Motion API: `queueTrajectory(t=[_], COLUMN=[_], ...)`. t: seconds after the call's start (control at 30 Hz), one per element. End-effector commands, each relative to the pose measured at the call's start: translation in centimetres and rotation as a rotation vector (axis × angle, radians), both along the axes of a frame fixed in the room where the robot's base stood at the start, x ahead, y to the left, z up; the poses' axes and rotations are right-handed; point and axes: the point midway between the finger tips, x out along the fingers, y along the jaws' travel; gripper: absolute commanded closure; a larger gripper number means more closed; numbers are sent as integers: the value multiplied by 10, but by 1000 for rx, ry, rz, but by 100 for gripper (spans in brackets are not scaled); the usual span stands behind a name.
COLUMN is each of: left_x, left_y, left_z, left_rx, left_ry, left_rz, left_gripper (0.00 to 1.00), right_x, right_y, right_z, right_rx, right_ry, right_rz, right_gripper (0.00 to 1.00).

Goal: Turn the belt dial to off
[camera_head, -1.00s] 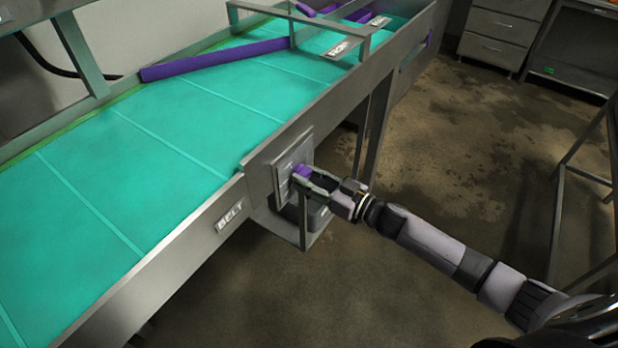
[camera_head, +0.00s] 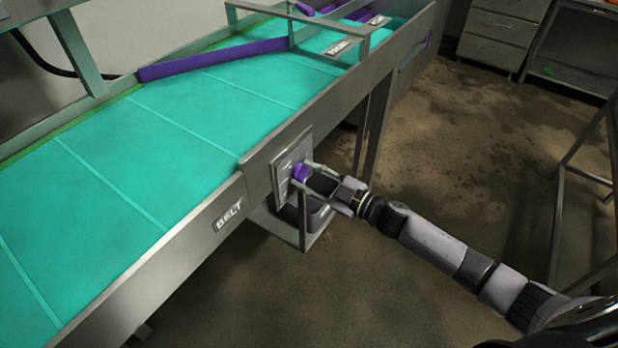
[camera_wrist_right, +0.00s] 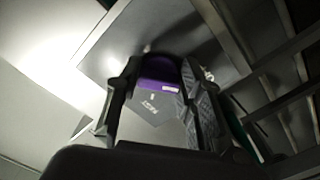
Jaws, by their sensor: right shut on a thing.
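The belt dial (camera_head: 301,173) is a purple knob on a grey plate (camera_head: 285,170) fixed to the side of the conveyor. The plate stands up and to the right of the BELT label (camera_head: 229,215). My right gripper (camera_head: 303,176) has one finger on each side of the dial and is shut on it. In the right wrist view the purple dial (camera_wrist_right: 158,72) sits between the two dark fingers (camera_wrist_right: 158,85). A small white mark shows on its edge. My left gripper is not in view.
The teal conveyor belt (camera_head: 150,165) runs from lower left to upper right, with a purple guide bar (camera_head: 215,58) across it. A small grey bracket (camera_head: 318,222) hangs below the dial plate. A metal frame (camera_head: 575,170) stands at right. The floor between is clear.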

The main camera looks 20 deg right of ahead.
Motion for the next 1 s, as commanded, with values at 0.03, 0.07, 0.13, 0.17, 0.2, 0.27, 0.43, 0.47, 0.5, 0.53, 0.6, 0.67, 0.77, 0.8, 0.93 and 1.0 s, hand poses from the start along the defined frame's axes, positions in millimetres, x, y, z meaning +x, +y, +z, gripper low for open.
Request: queueTrajectory(t=[0.03, 0.07, 0.13, 0.17, 0.2, 0.27, 0.43, 0.47, 0.5, 0.53, 0.6, 0.67, 0.77, 0.8, 0.93, 1.0], left_x=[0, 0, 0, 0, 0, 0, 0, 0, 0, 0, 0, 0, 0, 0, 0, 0], left_y=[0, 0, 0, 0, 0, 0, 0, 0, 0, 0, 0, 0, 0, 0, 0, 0], left_z=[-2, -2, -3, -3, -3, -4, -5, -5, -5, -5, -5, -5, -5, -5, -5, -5], left_rx=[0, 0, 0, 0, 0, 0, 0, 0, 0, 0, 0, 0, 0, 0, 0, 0], left_ry=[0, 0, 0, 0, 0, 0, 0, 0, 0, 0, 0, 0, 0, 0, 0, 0], left_rz=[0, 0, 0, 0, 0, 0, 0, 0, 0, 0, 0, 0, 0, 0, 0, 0], left_gripper=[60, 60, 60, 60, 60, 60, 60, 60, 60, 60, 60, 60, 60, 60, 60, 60], right_x=[0, 0, 0, 0, 0, 0, 0, 0, 0, 0, 0, 0, 0, 0, 0, 0], right_y=[0, 0, -1, -1, -1, -1, -1, -1, -1, -1, -1, -1, -1, -1, -1, -1], right_z=[-1, -1, -1, -1, -1, -1, 0, 0, 0, 0, 0, 0, 0, 0, 0, 0], right_rx=[-24, -38, -69, -80, -95, -112, -144, -148, -152, -154, -157, -158, -158, -158, -158, -158], right_ry=[-18, -29, -53, -61, -72, -85, -110, -113, -116, -118, -120, -121, -121, -121, -121, -121], right_rz=[-1, -1, -1, -1, -1, -1, -1, -1, -1, -1, -1, 0, 0, 0, 0, 0], right_gripper=[93, 93, 93, 93, 93, 93, 93, 93, 93, 93, 93, 93, 93, 93, 93, 61])
